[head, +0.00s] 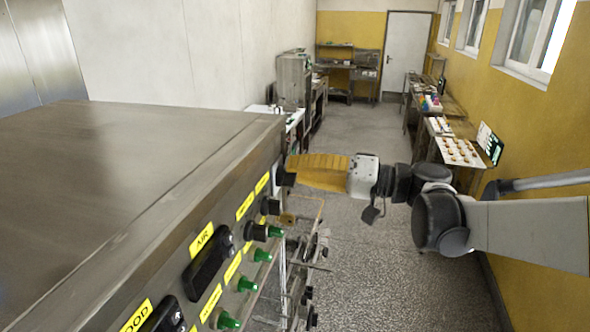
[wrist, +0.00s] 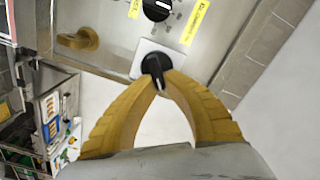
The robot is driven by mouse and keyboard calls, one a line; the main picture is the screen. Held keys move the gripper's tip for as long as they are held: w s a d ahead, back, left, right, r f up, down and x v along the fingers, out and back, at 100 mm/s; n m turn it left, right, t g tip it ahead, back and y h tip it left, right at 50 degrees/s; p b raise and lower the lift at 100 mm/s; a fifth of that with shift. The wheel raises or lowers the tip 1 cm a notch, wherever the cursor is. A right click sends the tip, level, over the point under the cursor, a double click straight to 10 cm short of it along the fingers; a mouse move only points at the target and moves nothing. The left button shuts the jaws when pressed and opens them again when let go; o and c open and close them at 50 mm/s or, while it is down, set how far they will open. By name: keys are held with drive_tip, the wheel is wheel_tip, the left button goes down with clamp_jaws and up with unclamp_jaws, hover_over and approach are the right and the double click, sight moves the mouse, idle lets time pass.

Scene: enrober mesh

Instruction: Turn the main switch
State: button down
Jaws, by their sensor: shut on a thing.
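The main switch is a black rotary knob (wrist: 154,66) on a pale square plate (wrist: 143,57), at the panel's end in the wrist view. Its pointer runs down the picture, tilted slightly right. In the head view the dark knob (head: 286,178) is partly hidden by my fingers at the far end of the panel. My gripper (head: 290,165) comes from the right with yellow fingers. In the wrist view the fingertips of my gripper (wrist: 157,76) close on the knob from both sides. No label for this knob is readable.
Another black knob (wrist: 157,9) with yellow labels sits just above. A brass-coloured latch (wrist: 78,40) sticks out to its left. The panel also carries green buttons (head: 262,255) and a black AIR module (head: 208,261). The aisle floor (head: 380,270) is free.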

drive_tip(key=shift+w+f+m+b, duration=0.15)
drive_tip(key=shift+m+b, duration=0.4)
drive_tip(key=shift+m, duration=0.55)
drive_tip(key=shift+s+f+m+b, duration=0.1)
drive_tip(key=shift+f+m+b, duration=0.35)
drive_tip(key=shift+m, duration=0.65)
drive_tip(key=shift+w+f+m+b, duration=0.1)
drive_tip(key=shift+m+b, duration=0.55)
drive_tip(key=shift+m, duration=0.45)
idle(0.6)
drive_tip(key=c, duration=1.5)
unclamp_jaws()
drive_tip(key=shift+r, duration=0.1)
drive_tip(key=v, duration=1.2)
